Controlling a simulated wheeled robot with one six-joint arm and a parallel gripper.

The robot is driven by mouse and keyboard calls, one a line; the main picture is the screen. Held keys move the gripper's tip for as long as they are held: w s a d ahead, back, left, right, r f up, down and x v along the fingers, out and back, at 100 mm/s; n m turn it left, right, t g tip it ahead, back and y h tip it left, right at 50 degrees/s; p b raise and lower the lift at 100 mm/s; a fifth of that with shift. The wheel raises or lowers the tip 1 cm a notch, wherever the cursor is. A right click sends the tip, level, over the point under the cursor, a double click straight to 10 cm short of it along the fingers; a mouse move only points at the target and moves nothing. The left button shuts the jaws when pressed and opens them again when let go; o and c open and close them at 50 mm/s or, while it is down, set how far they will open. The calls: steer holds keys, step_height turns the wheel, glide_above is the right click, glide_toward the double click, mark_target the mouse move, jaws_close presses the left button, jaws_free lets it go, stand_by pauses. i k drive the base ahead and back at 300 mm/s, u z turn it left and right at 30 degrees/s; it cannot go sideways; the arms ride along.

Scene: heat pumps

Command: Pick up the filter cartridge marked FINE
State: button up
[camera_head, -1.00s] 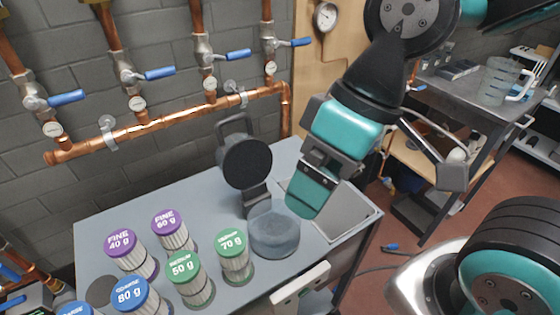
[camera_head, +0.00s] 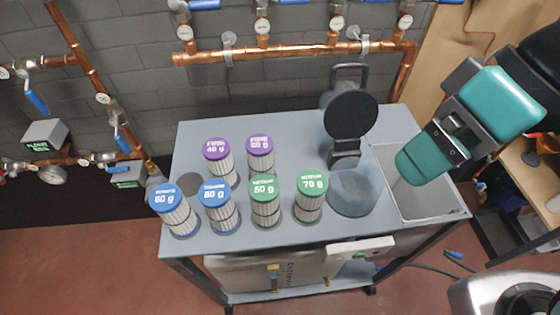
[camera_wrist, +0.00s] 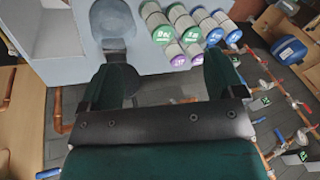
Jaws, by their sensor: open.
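Two cartridges with purple caps marked FINE stand upright in the back row on the grey bench: FINE 40 g (camera_head: 217,150) and FINE 60 g (camera_head: 260,147). Their purple caps also show small in the wrist view, partly hidden by other cartridges, with the 40 g (camera_wrist: 196,60) and the 60 g (camera_wrist: 178,60). My gripper (camera_head: 424,166) is open and empty, above the right side of the bench, well to the right of both. In the wrist view its two fingers (camera_wrist: 168,72) are spread apart with nothing between them.
In front stand blue-capped COARSE cartridges (camera_head: 166,200) and green-capped MEDIUM ones (camera_head: 264,189). A round grey holder (camera_head: 353,193) with an upright black disc (camera_head: 351,115) stands between them and my gripper. A shallow tray (camera_head: 405,207) lies at right. Copper pipes (camera_head: 290,53) run behind.

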mark_target(216, 152)
steer(key=u, duration=0.65)
steer(key=k, duration=0.85)
steer(key=u, duration=0.7)
steer(key=k, duration=0.35)
steer(key=u, duration=1.3)
steer(key=i, duration=1.55)
steer(key=z, duration=1.2)
steer(key=i, duration=0.6)
steer(key=z, duration=0.65)
